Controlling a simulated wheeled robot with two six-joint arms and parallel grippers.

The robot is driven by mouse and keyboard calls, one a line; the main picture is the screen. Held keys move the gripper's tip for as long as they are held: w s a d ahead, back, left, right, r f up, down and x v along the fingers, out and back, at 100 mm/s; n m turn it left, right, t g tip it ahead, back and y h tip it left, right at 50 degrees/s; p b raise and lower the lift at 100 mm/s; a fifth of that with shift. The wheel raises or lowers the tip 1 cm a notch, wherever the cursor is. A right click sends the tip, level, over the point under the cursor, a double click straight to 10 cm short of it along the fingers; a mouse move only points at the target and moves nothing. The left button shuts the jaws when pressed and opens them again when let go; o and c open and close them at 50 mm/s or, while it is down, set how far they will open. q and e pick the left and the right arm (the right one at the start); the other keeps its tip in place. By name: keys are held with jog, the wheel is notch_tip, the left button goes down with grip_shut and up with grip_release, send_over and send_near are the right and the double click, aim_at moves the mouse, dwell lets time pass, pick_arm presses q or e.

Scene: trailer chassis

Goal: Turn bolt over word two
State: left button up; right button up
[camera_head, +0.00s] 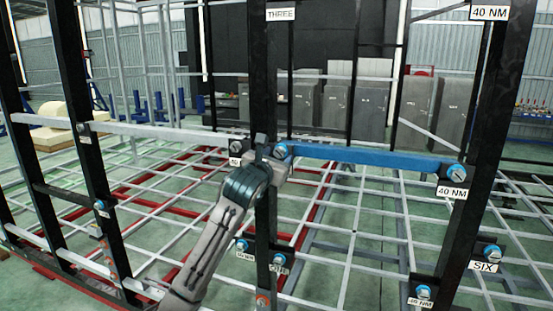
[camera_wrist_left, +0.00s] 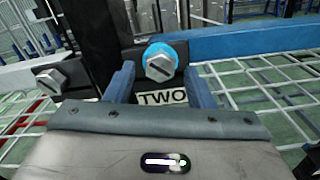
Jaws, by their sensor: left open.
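The bolt over the word TWO has a grey slotted hex head (camera_wrist_left: 159,68) and a blue ring behind it. The TWO label (camera_wrist_left: 163,97) sits just below it in the left wrist view. In the head view the bolt's blue ring (camera_head: 281,150) shows beside my left gripper (camera_head: 269,148), which hides the label. My left gripper is open and empty. In the wrist view its two fingers (camera_wrist_left: 160,85) stand on either side of the bolt and label. I cannot tell whether a finger touches the bolt. My right gripper is not in view.
Another bolt (camera_wrist_left: 52,78) is left of the fingers. A blue crossbar (camera_head: 365,156) runs right to a bolt marked 40 NM (camera_head: 455,171). Black posts (camera_head: 480,150) and a wire grid surround the work area. Bolts marked FOUR (camera_head: 278,259) and SIX (camera_head: 491,252) are lower.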

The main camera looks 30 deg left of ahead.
pick_arm(q)
jog(key=shift+s+d+f, duration=0.1)
jog(key=shift+s+f, duration=0.05)
jog(key=shift+s, duration=0.2)
jog(key=b+v, duration=0.4)
jog(key=v, duration=0.6)
